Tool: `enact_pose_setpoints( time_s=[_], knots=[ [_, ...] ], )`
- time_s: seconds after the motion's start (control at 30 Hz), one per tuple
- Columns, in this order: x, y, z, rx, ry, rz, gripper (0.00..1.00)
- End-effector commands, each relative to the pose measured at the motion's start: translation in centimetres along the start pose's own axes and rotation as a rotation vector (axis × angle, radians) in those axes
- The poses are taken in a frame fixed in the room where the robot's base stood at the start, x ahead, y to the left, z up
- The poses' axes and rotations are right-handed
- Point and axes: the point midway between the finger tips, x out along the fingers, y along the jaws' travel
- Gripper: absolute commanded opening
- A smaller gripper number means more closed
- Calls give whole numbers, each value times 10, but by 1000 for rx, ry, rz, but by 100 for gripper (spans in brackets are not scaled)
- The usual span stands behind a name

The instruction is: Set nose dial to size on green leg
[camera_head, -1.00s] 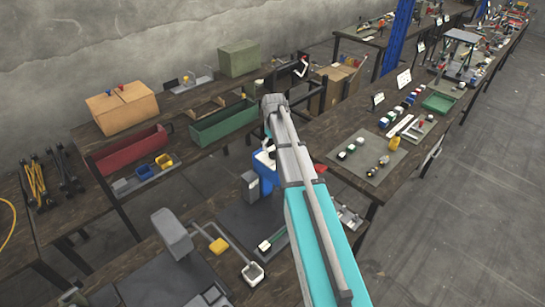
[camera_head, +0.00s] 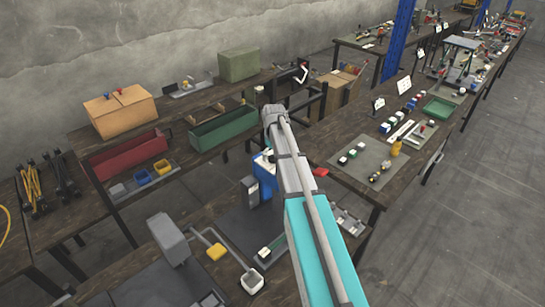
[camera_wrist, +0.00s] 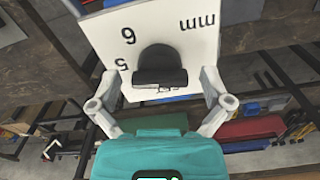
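In the wrist view a white dial plate (camera_wrist: 206,38) shows upside-down marks reading 6, 5 and mm. A dark, rounded nose dial knob (camera_wrist: 160,66) stands out from its middle. My gripper (camera_wrist: 161,86) is open, with its two pale fingers spread to either side of the plate's near part. The knob lies between the finger lines and shows a clear gap to each. In the head view my arm hides the gripper and the dial. A blue machine body (camera_head: 265,172) shows just left of my arm. I cannot make out a green leg.
A grey mat (camera_head: 372,160) with small parts lies on the right bench.

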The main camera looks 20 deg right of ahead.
Motion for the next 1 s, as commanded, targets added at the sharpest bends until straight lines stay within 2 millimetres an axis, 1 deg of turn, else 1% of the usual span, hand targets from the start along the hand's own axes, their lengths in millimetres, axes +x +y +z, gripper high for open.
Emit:
enact_pose_setpoints(
  time_s=[0.03, 0.17, 0.2, 0.27, 0.3, 0.37, 0.4, 0.53, 0.77, 1.0],
  knots=[
    [0, 0, 0, 0, 0, 0, 83],
    [0, 0, 0, 0, 0, 0, 59],
    [0, 0, 0, 0, 0, 0, 52],
    [0, 0, 0, 0, 0, 0, 41],
    [0, 0, 0, 0, 0, 0, 33],
    [0, 0, 0, 0, 0, 0, 22],
    [0, -7, -1, -3, 0, -1, 21],
    [0, -2, 0, 4, 0, -3, 20],
    [0, -1, 0, 51, 0, -3, 21],
    [0, 0, 0, 179, -1, -3, 20]
  ],
)
